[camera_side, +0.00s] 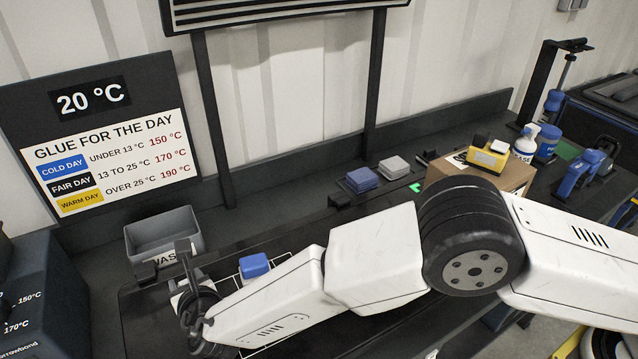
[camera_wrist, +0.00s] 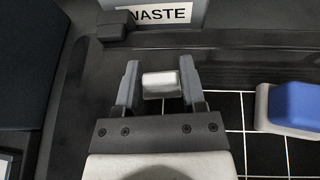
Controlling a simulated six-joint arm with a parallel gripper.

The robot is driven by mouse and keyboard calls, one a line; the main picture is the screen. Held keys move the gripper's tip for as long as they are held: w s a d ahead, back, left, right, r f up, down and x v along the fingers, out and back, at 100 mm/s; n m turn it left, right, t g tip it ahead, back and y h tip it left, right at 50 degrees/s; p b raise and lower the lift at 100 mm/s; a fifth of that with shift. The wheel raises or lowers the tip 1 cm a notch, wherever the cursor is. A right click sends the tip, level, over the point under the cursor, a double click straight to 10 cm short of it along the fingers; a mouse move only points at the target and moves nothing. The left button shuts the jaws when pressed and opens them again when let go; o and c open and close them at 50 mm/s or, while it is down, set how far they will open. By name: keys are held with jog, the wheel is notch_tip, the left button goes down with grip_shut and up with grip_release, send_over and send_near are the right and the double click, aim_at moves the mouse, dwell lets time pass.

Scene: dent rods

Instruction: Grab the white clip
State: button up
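The white clip (camera_wrist: 161,80) is a small block with a bright top and a greyer front side. In the wrist view it lies between the two fingers of my gripper (camera_wrist: 161,76) and fills nearly the whole gap. I cannot tell whether both fingers press on it or stand just beside it, nor whether it is lifted. In the side view my gripper (camera_side: 186,268) is low over the dark work surface, in front of the grey bin, and the clip cannot be made out clearly.
The grey WASTE bin (camera_side: 163,236) stands just behind my gripper. A blue-topped block (camera_side: 254,265) sits on the white-lined grid to the right, also in the wrist view (camera_wrist: 294,106). A cardboard box (camera_side: 517,177) and blue and grey blocks (camera_side: 362,179) are farther right.

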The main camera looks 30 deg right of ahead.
aim_at(186, 280)
grip_shut()
jog(key=shift+r, duration=0.2)
jog(key=shift+r, duration=1.45)
jog(key=s+d+r, duration=0.8)
jog(key=s+r, duration=0.1)
jog(key=s, duration=0.2)
jog(key=shift+d+r, duration=0.3)
jog(key=shift+r, duration=0.05)
